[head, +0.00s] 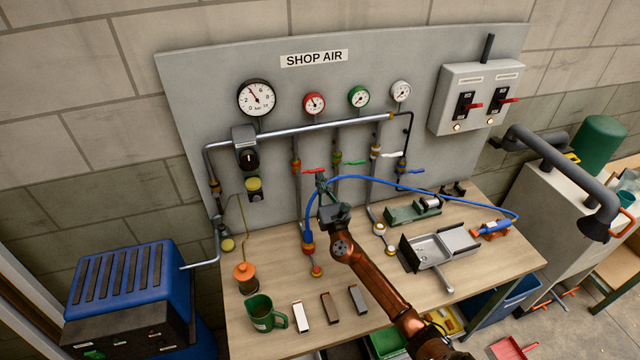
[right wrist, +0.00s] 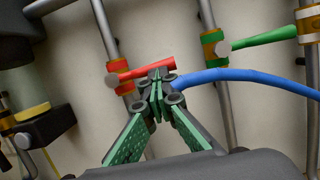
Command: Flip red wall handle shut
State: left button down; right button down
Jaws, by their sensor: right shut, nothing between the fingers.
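The red wall handle (head: 314,170) sits on a valve on the leftmost of the vertical pipes, below the red-rimmed gauge. It points right, roughly crosswise to its pipe, and also shows in the right wrist view (right wrist: 138,74). My right gripper (head: 320,178) is shut and empty, with its fingertips (right wrist: 157,82) at the free end of the red handle, seemingly just in front of or below it. I cannot tell whether they touch. The fingertips hide part of the handle's end. My left gripper is out of view.
A green handle (right wrist: 268,40) on the neighbouring pipe points right. A blue hose (head: 420,187) arches behind my right gripper and across the bench.

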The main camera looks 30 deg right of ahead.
jog(key=shift+r, duration=0.2)
jog(key=shift+f, duration=0.1)
jog(key=f+b+v, duration=0.2)
jog(key=b+v, duration=0.2)
jog(key=v, duration=0.9)
jog(key=shift+w+f, duration=0.4)
